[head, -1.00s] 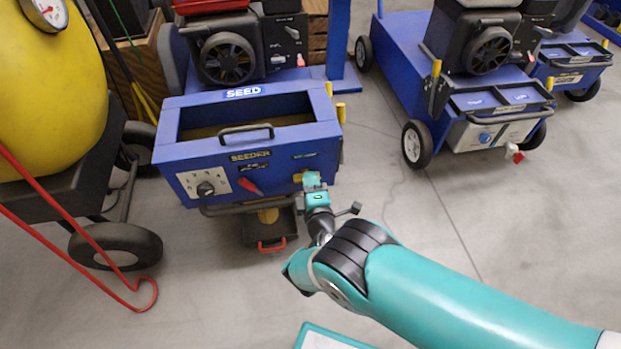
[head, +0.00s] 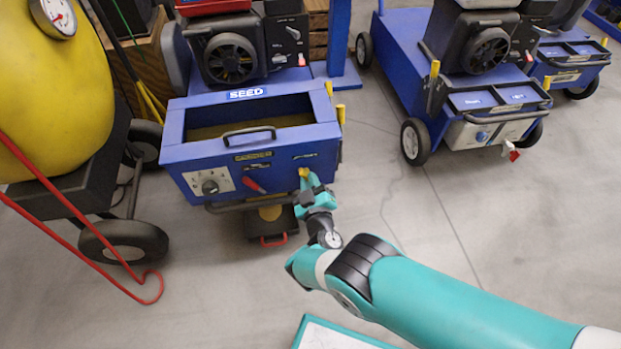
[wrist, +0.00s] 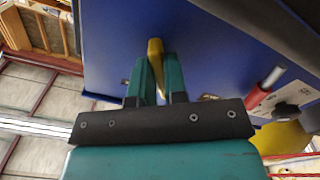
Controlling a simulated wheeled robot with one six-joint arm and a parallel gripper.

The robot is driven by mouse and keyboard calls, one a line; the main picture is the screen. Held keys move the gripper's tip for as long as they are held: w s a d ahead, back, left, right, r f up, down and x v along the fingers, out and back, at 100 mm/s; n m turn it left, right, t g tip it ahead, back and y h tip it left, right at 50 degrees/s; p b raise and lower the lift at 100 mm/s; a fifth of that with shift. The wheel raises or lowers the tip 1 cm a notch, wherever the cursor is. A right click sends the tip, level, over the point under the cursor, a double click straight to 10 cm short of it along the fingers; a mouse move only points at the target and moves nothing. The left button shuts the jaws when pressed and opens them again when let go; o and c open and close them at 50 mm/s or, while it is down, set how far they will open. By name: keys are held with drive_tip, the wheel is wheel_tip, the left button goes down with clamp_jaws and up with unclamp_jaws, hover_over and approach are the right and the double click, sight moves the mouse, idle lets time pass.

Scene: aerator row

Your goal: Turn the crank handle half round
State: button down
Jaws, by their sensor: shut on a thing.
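The crank handle (wrist: 156,58) is a yellow piece on the front of the blue seeder box (head: 262,160). In the wrist view it runs down between my two teal fingers. In the head view the yellow handle (head: 304,172) shows just above my fingertips, at the right of the box's front panel. My gripper (head: 311,188) is shut on the handle, and it also shows in the wrist view (wrist: 158,85). The fingers hide the handle's lower part.
A red lever (head: 253,185) and a knob panel (head: 211,183) sit left of the handle. A dark tray with a red handle (head: 271,240) is under the box. A yellow tank cart (head: 55,90) stands left and another blue machine (head: 420,60) right. The floor between is clear.

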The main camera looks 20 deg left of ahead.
drive_tip(key=m, duration=0.2)
drive_tip(key=m+p, duration=0.1)
drive_tip(key=m, duration=0.2)
drive_tip(key=shift+s+a, duration=0.1)
drive_tip(key=shift+a, duration=0.1)
drive_tip(key=shift+p, duration=0.3)
drive_tip(key=c, duration=1.2)
unclamp_jaws()
drive_tip(key=shift+o, duration=0.2)
drive_tip(key=p+v, duration=0.9)
drive_tip(key=v, duration=0.8)
drive_tip(key=shift+s+d, duration=0.15)
drive_tip(key=shift+d, duration=0.1)
drive_tip(key=shift+f, duration=0.1)
